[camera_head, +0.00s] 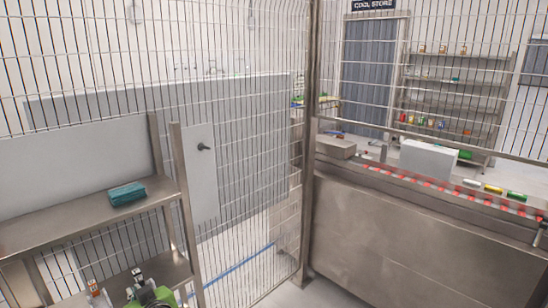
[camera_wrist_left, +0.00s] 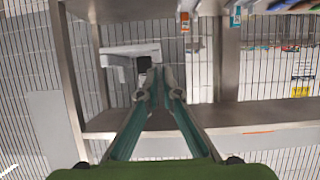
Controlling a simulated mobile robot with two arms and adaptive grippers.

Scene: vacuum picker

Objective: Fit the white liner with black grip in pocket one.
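A white piece with a dark part on it (camera_wrist_left: 128,51), which looks like the liner with black grip, shows beyond my left fingertips in the left wrist view. My left gripper (camera_wrist_left: 160,76) points at it with its two teal-lined fingers apart, and a gap shows between them. I see no clear contact with the piece. In the head view my green left gripper (camera_head: 150,296) is at the bottom edge, by the lower shelf, mostly cut off. I cannot make out the liner or pocket one there. My right gripper is not in view.
A steel shelf rack (camera_head: 70,222) stands at left, with a teal case (camera_head: 127,194) on its upper board. A wire fence (camera_head: 245,150) and its post (camera_head: 308,160) stand behind. A conveyor (camera_head: 440,188) with small items runs at right. Rack uprights flank my left gripper.

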